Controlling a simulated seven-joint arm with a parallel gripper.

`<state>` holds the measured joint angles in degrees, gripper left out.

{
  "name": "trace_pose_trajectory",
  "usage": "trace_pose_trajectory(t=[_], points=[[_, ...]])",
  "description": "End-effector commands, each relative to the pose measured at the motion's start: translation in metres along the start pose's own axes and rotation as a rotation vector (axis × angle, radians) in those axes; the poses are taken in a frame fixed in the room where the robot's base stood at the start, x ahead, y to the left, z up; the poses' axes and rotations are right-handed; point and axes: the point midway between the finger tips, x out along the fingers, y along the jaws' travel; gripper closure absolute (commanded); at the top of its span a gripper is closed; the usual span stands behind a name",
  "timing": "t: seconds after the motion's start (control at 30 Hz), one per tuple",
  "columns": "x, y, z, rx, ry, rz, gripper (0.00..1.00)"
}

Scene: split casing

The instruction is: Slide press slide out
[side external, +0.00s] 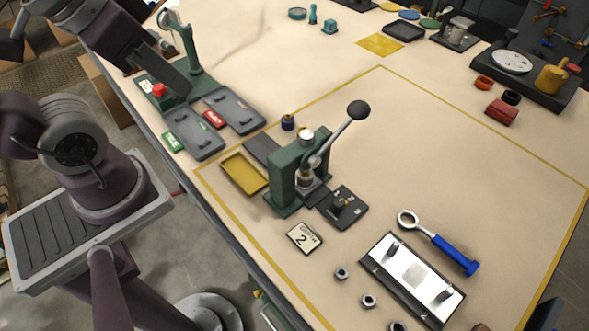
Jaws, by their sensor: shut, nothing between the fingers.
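A green lever press (284,178) stands near the middle of the table. Its lever rises to the upper right and ends in a black ball (358,109). A dark square slide plate (350,215) with a small knob-like part on top sticks out from the press's right foot. A narrower dark strip joins it to the press base. A grey flat plate (262,150) lies behind the press. My gripper (184,88) is at the upper left, above the green station with a red button, well away from the press. It looks shut and empty; its tips are hard to make out.
A yellow tray (243,173) lies left of the press, and two grey trays (195,133) lie farther left. A card marked 2 (303,238), several nuts, a white-topped fixture (412,275) and a blue-handled wrench (440,243) lie in front. The table's right middle is clear.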

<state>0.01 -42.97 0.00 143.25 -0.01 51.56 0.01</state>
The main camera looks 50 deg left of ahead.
Motion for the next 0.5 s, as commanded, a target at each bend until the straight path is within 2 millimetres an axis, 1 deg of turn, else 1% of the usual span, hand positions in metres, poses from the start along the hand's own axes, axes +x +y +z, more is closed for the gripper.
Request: trace_pose_trajectory(t=[0.37,0.43,0.5], points=[[0.0,0.0,0.0,0.0,0.0,0.0,1.0],[0.0,0.0,-0.002,-0.001,-0.006,0.0,0.86],[0.003,0.0,-0.012,-0.008,-0.043,0.002,0.72]])
